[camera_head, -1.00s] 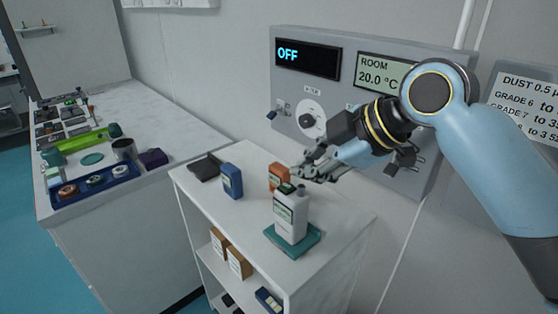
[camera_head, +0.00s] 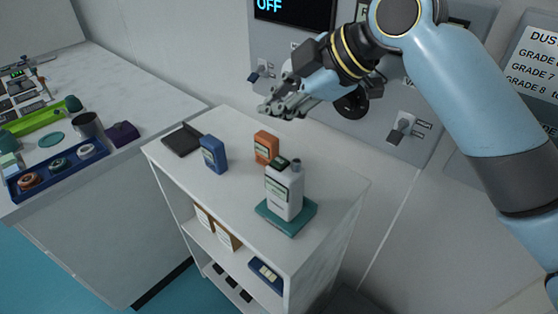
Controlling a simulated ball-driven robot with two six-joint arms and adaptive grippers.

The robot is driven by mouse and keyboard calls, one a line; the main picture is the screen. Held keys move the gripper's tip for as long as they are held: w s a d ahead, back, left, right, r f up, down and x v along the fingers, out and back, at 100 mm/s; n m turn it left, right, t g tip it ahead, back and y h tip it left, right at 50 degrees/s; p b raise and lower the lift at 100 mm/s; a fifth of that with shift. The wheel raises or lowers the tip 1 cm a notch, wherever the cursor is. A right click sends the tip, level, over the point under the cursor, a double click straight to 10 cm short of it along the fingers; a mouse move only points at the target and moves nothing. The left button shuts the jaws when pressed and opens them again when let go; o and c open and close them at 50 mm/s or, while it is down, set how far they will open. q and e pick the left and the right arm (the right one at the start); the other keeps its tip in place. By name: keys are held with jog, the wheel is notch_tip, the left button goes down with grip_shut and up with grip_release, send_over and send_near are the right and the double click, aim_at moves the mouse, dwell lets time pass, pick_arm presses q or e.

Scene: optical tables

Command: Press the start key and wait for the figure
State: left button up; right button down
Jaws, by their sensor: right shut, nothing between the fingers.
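A grey wall panel (camera_head: 440,100) carries a dark display (camera_head: 296,10) that reads OFF in blue. Below it are a switch (camera_head: 258,74), a dial mostly behind my gripper, a dark round knob (camera_head: 352,104) and another switch (camera_head: 402,124). I cannot tell which control is the start key; the labels are too small to read. My right gripper (camera_head: 283,104) is shut and empty. It is in front of the panel's lower left part, above the cabinet top, and its hand hides part of the panel. I cannot tell whether it touches anything. My left gripper is out of view.
A white cabinet (camera_head: 235,200) stands below the panel. On it are a white bottle (camera_head: 284,193) on a teal mat (camera_head: 287,220), an orange box (camera_head: 266,147), a blue box (camera_head: 213,155) and a black pad (camera_head: 181,140). A bench (camera_head: 170,80) with trays is at left.

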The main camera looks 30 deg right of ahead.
notch_tip(320, 180, down, 2)
jog(key=b, duration=0.6)
send_over(278, 163)
notch_tip(278, 163, down, 5)
jog(key=shift+r, duration=0.1)
jog(key=shift+f+b, duration=0.5)
jog(key=shift+f, duration=0.25)
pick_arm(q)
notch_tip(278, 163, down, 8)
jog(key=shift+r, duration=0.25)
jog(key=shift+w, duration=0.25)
pick_arm(e)
jog(key=shift+f, duration=0.4)
